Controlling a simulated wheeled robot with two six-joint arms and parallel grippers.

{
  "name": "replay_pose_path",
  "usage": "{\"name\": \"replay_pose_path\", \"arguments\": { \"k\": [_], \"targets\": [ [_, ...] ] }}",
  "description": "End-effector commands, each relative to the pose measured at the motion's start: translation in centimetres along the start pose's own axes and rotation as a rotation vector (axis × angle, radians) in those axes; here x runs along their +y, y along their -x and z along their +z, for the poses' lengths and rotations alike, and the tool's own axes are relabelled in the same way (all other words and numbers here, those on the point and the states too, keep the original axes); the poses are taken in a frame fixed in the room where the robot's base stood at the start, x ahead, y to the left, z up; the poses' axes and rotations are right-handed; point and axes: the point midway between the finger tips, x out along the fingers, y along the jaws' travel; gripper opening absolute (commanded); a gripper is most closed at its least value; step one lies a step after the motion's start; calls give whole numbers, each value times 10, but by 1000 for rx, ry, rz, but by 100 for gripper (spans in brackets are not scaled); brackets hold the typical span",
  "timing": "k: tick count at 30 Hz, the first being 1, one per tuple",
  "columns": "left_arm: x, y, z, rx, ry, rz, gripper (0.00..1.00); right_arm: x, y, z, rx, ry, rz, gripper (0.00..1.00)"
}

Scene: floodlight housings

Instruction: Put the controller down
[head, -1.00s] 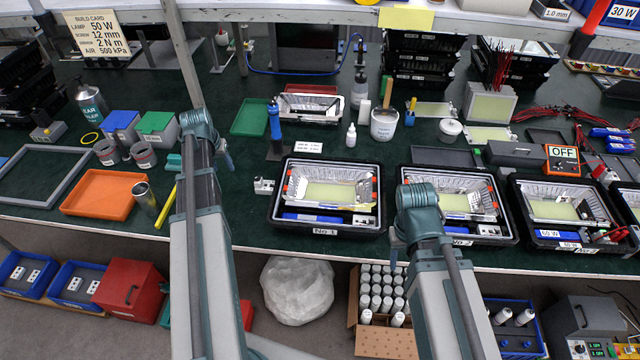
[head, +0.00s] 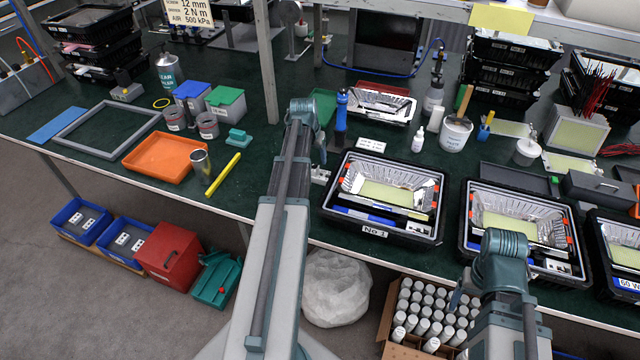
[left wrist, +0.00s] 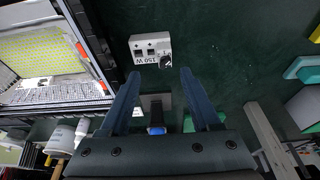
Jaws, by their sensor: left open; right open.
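The controller appears to be a small white box marked 150 W with a dark knob. It lies on the green bench top just left of the No 1 tray in the head view (head: 320,175) and near the top centre in the left wrist view (left wrist: 151,48). My left gripper (left wrist: 159,74) is open and empty, with the controller just beyond its fingertips and not between them. In the head view the arm mostly hides this gripper (head: 322,148). My right gripper (head: 457,296) is open at the lower right, near the bench's front edge; its fingers are barely visible.
The No 1 tray (head: 340,222) holds a floodlight housing right of the controller. An orange tray (head: 133,165), a metal cup (head: 200,163) and a yellow bar (head: 223,174) lie left. Bare bench shows between the bar and my left arm.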

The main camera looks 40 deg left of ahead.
Motion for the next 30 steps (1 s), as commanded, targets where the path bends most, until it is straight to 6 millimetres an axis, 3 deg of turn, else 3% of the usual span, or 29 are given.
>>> {"name": "replay_pose_path", "arguments": {
  "k": [2,14,24,30],
  "targets": [
    [0,-14,1,0,0,0,64,-1,-13,-1,0,0,0,74],
    [-2,-24,1,0,1,0,64,-2,-23,-1,0,0,0,74],
    [-8,-65,2,0,1,0,64,-6,-62,-4,0,0,0,74],
    [-8,-66,1,0,0,0,64,-6,-63,-4,0,0,0,74]
  ]
}}
